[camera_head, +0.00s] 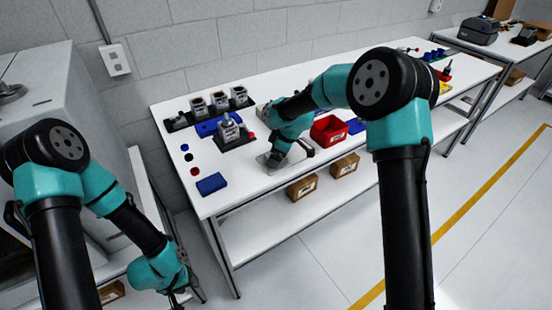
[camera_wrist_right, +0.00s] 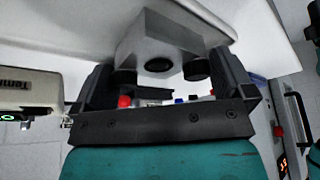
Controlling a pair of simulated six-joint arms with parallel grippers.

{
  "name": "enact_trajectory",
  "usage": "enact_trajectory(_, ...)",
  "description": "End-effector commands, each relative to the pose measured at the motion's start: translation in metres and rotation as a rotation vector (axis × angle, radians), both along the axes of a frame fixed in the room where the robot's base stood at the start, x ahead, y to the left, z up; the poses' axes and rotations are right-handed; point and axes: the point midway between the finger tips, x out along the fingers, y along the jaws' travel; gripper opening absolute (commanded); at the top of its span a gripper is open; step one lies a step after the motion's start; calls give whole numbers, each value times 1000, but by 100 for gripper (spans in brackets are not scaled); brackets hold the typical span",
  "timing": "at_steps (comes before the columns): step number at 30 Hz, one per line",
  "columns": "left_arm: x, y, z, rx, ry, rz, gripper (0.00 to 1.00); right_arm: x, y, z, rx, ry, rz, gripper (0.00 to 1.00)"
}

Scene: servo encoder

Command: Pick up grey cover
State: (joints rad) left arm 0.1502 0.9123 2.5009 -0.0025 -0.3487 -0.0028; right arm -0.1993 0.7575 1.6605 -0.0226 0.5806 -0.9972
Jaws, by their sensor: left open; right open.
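A light grey block (camera_wrist_right: 170,38) with dark round parts on its near face, apparently the grey cover, shows in the right wrist view. It lies against the white table surface, between the spread black fingers of my right gripper (camera_wrist_right: 163,68). Gaps seem to show on both sides, but contact cannot be told for sure. In the head view my right gripper (camera_head: 276,159) points down at the tabletop and mostly hides what is under it. My left gripper (camera_head: 178,298) hangs low, left of the table, open and empty; its tips are small and near the bottom edge.
On the white table (camera_head: 245,182) stand several grey fixtures (camera_head: 219,101), another fixture (camera_head: 229,130), a blue block (camera_head: 211,184) and a red bin (camera_head: 328,132). Cardboard boxes (camera_head: 302,188) sit on the lower shelf.

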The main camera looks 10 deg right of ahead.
Motion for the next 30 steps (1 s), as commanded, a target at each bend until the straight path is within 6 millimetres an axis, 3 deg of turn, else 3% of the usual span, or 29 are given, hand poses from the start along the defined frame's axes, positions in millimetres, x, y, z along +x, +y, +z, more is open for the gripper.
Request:
enact_trajectory(11, 0, 0, 0, 0, 0, 0, 43, 0, 0, 1, 0, -1, 0, 100)
enact_trajectory(22, 0, 0, 0, 0, 0, 0, 43, 0, 0, 1, 0, -1, 0, 66)
enact_trajectory(30, 0, 0, 0, 0, 0, 0, 43, 0, 0, 2, 1, -1, 0, 65)
